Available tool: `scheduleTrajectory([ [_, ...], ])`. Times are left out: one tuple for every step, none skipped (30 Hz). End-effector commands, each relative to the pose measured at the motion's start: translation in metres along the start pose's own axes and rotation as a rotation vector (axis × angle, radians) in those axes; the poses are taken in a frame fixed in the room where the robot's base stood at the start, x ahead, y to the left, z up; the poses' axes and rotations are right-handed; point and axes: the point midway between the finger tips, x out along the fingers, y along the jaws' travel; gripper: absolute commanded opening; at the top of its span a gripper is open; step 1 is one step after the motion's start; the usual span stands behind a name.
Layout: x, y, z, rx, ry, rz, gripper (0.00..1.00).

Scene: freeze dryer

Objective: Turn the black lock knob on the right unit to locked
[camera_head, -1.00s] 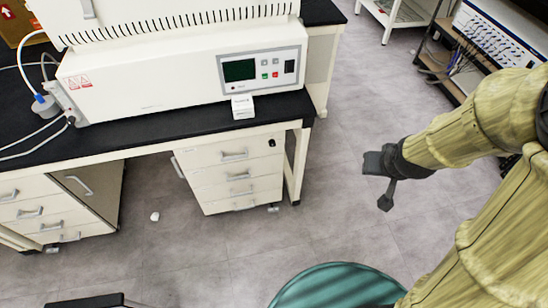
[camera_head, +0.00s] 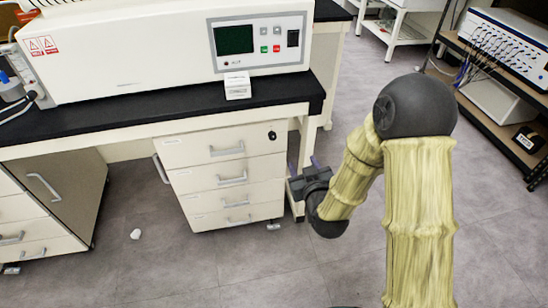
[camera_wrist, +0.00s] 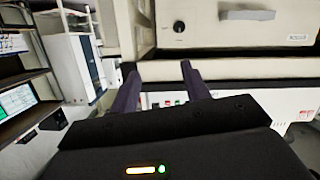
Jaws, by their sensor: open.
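The black lock knob (camera_head: 272,135) is a small dark round spot at the upper right of the top drawer on the right drawer unit (camera_head: 208,183). It also shows in the wrist view, near the top middle (camera_wrist: 179,27), on the pale drawer front. Whether it is turned to locked cannot be told. My gripper (camera_head: 303,165) is open and empty, right of the drawer unit and lower than the knob in the head view. Its two dark fingers (camera_wrist: 158,70) show in the wrist view, apart from the knob, which lies above the right fingertip there.
A black-topped bench (camera_head: 170,122) overhangs the drawer unit, with its leg at the right. The white freeze dryer (camera_head: 140,55) and a small white box (camera_head: 237,86) stand on it. A left drawer unit (camera_head: 40,215) and a shelf rack (camera_head: 520,150) flank open grey floor.

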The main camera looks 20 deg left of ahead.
Motion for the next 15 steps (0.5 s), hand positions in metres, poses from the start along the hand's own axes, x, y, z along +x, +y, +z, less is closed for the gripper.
scheduleTrajectory([
  [0.008, -0.014, 0.026, -0.005, 0.036, -0.004, 0.47],
  [0.011, -0.019, 0.032, -0.009, 0.061, -0.003, 0.47],
  [0.014, -0.027, 0.039, -0.011, 0.094, -0.002, 0.47],
  [0.015, -0.032, 0.043, -0.013, 0.118, -0.001, 0.47],
  [0.017, -0.036, 0.047, -0.016, 0.139, 0.001, 0.47],
  [0.018, -0.041, 0.051, -0.018, 0.166, 0.004, 0.47],
  [0.019, -0.045, 0.054, -0.019, 0.183, 0.006, 0.47],
  [0.019, -0.047, 0.055, -0.020, 0.198, 0.008, 0.47],
  [0.019, -0.050, 0.057, -0.021, 0.215, 0.011, 0.47],
  [0.019, -0.052, 0.057, -0.022, 0.224, 0.012, 0.47],
  [0.019, -0.053, 0.057, -0.022, 0.231, 0.013, 0.47],
  [0.019, -0.053, 0.057, -0.023, 0.237, 0.014, 0.47],
  [0.018, -0.054, 0.056, -0.023, 0.240, 0.015, 0.47],
  [0.018, -0.054, 0.055, -0.023, 0.241, 0.015, 0.47],
  [0.018, -0.053, 0.054, -0.023, 0.242, 0.016, 0.47],
])
